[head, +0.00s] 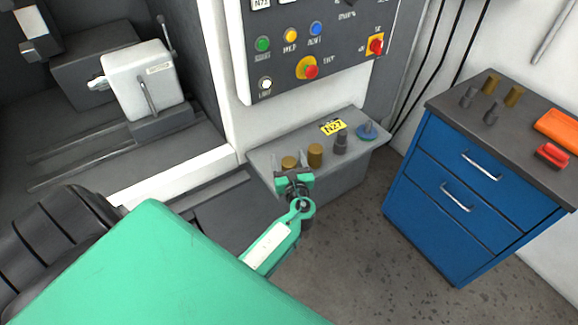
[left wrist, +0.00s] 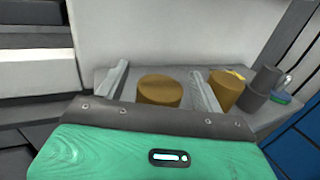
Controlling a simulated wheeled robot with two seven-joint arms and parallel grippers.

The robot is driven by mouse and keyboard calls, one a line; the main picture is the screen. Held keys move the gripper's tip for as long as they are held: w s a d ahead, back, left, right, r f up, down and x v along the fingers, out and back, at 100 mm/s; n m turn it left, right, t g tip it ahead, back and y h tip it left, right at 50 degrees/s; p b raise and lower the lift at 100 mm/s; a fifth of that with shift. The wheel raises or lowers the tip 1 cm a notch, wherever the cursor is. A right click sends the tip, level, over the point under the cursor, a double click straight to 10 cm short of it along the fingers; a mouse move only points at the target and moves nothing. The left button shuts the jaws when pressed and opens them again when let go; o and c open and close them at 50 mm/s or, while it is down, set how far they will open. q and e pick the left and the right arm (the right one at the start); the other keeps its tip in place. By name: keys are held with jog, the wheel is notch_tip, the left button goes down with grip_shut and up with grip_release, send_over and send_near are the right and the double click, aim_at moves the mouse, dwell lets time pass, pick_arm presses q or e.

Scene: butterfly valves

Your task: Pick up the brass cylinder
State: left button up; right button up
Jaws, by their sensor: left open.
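A brass cylinder (head: 289,161) stands upright on the grey ledge (head: 262,158) below the control panel. A second brass cylinder (head: 315,155) stands just right of it. My left gripper (head: 293,176) is open at the near side of the first cylinder. In the left wrist view the first cylinder (left wrist: 160,90) shows between the two spread fingers of my left gripper (left wrist: 159,68), with gaps on both sides. The second cylinder (left wrist: 222,91) is outside the right finger. The cylinder's base is partly hidden by the gripper. My right gripper is not in view.
On the ledge stand a dark grey stepped part (head: 340,144), a blue disc-shaped part (head: 367,132) and a yellow N27 label (head: 333,127). A control panel (head: 310,50) rises behind. A blue drawer cabinet (head: 470,190) with several parts on top stands right.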

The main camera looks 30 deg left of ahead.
pick_arm(q)
jog(key=shift+w+a, duration=0.4)
grip_shut()
jog(key=shift+r, duration=0.1)
